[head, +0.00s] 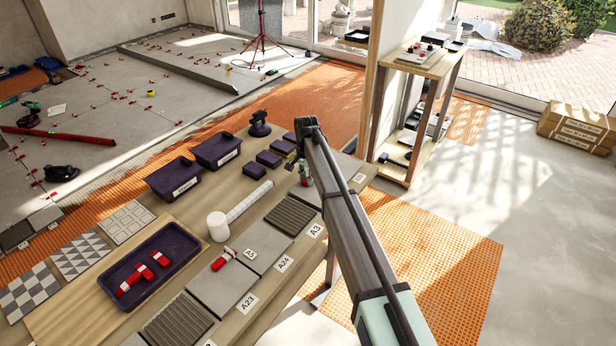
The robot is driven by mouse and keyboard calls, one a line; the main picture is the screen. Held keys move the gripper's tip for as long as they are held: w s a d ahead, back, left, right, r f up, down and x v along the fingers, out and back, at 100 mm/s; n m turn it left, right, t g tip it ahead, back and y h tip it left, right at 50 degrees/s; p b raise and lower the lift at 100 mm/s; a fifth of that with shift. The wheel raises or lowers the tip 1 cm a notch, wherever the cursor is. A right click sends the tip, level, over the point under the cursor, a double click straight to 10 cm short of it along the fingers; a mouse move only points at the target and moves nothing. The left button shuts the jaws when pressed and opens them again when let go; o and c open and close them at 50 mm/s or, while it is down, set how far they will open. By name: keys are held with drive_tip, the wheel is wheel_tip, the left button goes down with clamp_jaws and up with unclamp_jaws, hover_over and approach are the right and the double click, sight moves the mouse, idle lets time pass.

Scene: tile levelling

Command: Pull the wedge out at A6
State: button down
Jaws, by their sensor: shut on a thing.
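My gripper (304,178) is at the end of the long arm, low over the back right part of the wooden bench. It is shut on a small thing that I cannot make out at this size. I cannot read an A6 label. Labels A5 (249,253), A24 (284,264), A23 (248,304) and A3 (315,231) lie by grey tiles on the bench. A red wedge piece with a white part (224,259) sits at a grey tile's edge, apart from my gripper. Several red wedges (139,276) lie in a dark tray (183,240).
Dark bins (172,183), dark boxes (268,159), a suction cup (259,124) and a white cylinder (218,227) stand on the bench. A wooden shelf stand (428,62) is behind at right. The floor at right is mostly clear.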

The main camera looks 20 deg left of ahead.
drive_tip(key=shift+s+a, duration=0.15)
drive_tip(key=shift+s, duration=0.45)
drive_tip(key=shift+r+p, duration=1.55)
drive_tip(key=shift+r, duration=1.5)
drive_tip(key=shift+f, duration=0.1)
